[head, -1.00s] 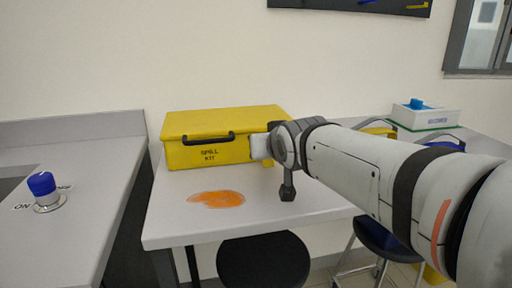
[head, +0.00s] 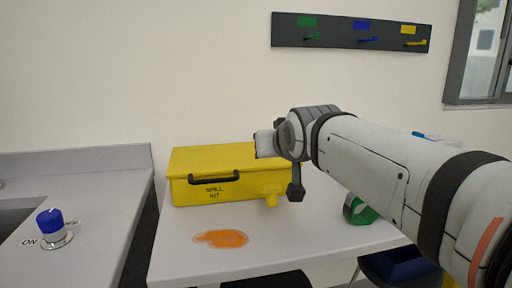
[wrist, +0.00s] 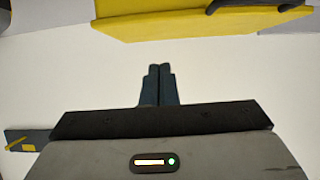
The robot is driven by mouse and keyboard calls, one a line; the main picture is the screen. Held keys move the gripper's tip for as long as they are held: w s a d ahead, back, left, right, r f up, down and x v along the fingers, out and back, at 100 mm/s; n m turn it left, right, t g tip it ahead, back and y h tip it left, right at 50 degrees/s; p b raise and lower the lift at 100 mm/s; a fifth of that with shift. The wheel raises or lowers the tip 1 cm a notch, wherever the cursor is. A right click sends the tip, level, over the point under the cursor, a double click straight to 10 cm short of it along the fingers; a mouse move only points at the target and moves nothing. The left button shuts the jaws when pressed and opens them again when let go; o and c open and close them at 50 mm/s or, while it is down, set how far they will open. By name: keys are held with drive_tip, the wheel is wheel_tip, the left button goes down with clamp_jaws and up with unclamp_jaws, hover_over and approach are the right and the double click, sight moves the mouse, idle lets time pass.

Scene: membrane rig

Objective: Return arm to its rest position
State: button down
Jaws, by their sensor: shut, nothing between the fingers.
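My arm reaches in from the right in the head view, and its wrist end is in front of the wall, above the table. My gripper (wrist: 160,72) shows in the wrist view with its two dark fingers together and nothing between them. In the head view the gripper's fingertips cannot be made out clearly; a small dark part (head: 296,192) hangs down below the wrist.
A yellow spill kit box (head: 218,175) stands closed on the table (head: 290,248), with an orange spill (head: 221,239) before it. A green-banded object (head: 362,211) is partly hidden by my arm. A counter with a blue knob (head: 50,220) is at left. A hook rack (head: 350,33) hangs above.

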drive_tip(key=s+d+f+g+p, duration=0.2)
drive_tip(key=s+g+p, duration=0.1)
drive_tip(key=s+p, duration=0.4)
drive_tip(key=s+d+f+m+g+h+p, duration=0.1)
drive_tip(key=s+d+g+p, duration=0.2)
drive_tip(key=s+p, duration=0.4)
drive_tip(key=s+d+f+g+h+p, duration=0.1)
drive_tip(key=s+d+f+g+p, duration=0.1)
drive_tip(key=s+g+p, duration=0.2)
drive_tip(key=s+p, duration=0.3)
drive_tip(key=shift+s+d+f+m, duration=0.15)
drive_tip(key=shift+d+f+m, duration=0.2)
drive_tip(key=shift+d+m, duration=0.05)
drive_tip(key=c, duration=2.2)
unclamp_jaws()
